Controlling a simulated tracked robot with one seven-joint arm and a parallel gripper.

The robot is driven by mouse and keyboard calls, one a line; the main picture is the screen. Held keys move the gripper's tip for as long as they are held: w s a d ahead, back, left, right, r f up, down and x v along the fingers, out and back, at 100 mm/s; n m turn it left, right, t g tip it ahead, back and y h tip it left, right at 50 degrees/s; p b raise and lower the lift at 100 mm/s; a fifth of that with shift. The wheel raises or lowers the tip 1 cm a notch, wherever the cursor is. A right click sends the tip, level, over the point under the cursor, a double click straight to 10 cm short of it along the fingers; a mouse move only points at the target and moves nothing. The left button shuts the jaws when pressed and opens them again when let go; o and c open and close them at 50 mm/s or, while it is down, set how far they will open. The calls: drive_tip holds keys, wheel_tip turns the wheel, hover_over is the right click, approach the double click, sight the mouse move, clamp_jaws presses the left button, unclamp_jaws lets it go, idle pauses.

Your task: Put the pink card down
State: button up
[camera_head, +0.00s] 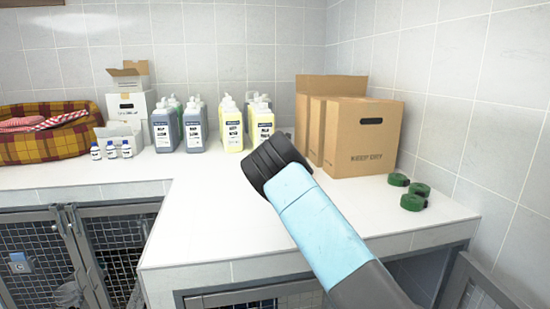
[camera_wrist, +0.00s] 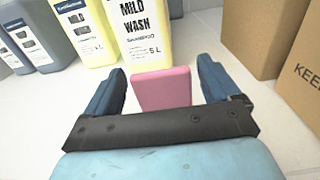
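The pink card (camera_wrist: 162,90) shows in the wrist view between the two blue fingers of my gripper (camera_wrist: 160,82). A narrow gap shows on each side of it, so the fingers are open and apart from it. The card is at the white counter (camera_head: 215,215), in front of a yellow jug; whether it stands or lies flat I cannot tell. In the head view my dark wrist is over the counter and hides the fingers and the card.
Yellow jugs (camera_head: 231,128) and grey-blue jugs (camera_head: 165,128) stand close behind. Brown cardboard boxes (camera_head: 362,150) stand to the right, with green rolls (camera_head: 410,202) beside them. A plaid pet bed (camera_head: 45,145) and small bottles (camera_head: 111,150) are left. The counter's front is clear.

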drive_tip(key=c, duration=1)
